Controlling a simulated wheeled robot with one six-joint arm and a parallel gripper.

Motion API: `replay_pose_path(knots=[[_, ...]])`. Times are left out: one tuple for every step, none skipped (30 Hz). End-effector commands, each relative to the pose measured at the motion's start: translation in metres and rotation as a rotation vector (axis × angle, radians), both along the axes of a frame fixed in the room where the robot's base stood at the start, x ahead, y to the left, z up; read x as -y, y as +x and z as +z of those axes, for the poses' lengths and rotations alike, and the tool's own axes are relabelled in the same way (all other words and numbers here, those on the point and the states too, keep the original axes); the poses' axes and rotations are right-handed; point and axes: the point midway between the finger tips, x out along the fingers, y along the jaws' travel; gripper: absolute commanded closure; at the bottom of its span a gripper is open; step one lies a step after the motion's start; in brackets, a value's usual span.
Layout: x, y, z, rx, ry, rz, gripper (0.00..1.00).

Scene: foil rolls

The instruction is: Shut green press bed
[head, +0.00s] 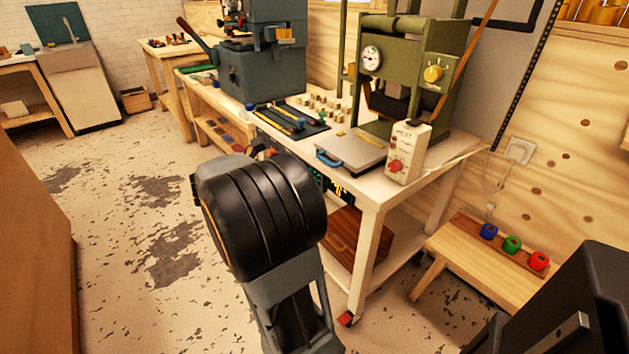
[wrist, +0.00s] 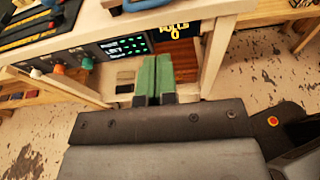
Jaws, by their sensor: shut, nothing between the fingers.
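The green press (head: 405,75) stands on the pale workbench at the back right, with a round gauge and a yellow knob. Its flat grey bed (head: 352,150) sticks out at the front toward the bench edge. A blue handle (head: 328,159) is on the bed's front left. The blue handle also shows at the top edge of the wrist view (wrist: 148,4). My gripper (wrist: 156,62) has green fingers pressed together and empty, below and apart from the handle, in front of the bench. In the head view my arm hides the gripper.
A white control box (head: 406,153) with a red knob stands right beside the bed. A black tray (head: 288,120) and several small blocks (head: 325,104) lie left of it. A display panel (wrist: 125,45) is on the bench front. The floor (head: 120,200) at left is clear.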

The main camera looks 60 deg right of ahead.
Motion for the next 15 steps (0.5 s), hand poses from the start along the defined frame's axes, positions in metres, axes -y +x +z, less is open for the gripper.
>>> replay_pose_path(knots=[[0.006,0.000,-0.005,-0.022,-0.013,0.001,1.00],[0.009,0.000,-0.005,-0.032,-0.018,0.002,1.00],[0.014,-0.001,-0.005,-0.042,-0.023,0.004,1.00],[0.018,-0.002,-0.005,-0.046,-0.026,0.005,1.00],[0.022,-0.003,-0.006,-0.048,-0.027,0.003,1.00],[0.027,-0.005,-0.007,-0.047,-0.027,0.004,1.00],[0.032,-0.007,-0.008,-0.048,-0.027,0.003,1.00],[0.037,-0.008,-0.009,-0.048,-0.028,0.003,1.00],[0.045,-0.011,-0.012,-0.047,-0.026,0.002,1.00],[0.050,-0.013,-0.013,-0.047,-0.026,0.002,1.00],[0.056,-0.014,-0.014,-0.047,-0.026,0.002,1.00],[0.063,-0.016,-0.016,-0.046,-0.026,0.003,1.00],[0.068,-0.018,-0.017,-0.045,-0.025,0.002,1.00],[0.074,-0.020,-0.019,-0.045,-0.025,0.003,1.00],[0.080,-0.022,-0.020,-0.045,-0.026,0.003,1.00]])
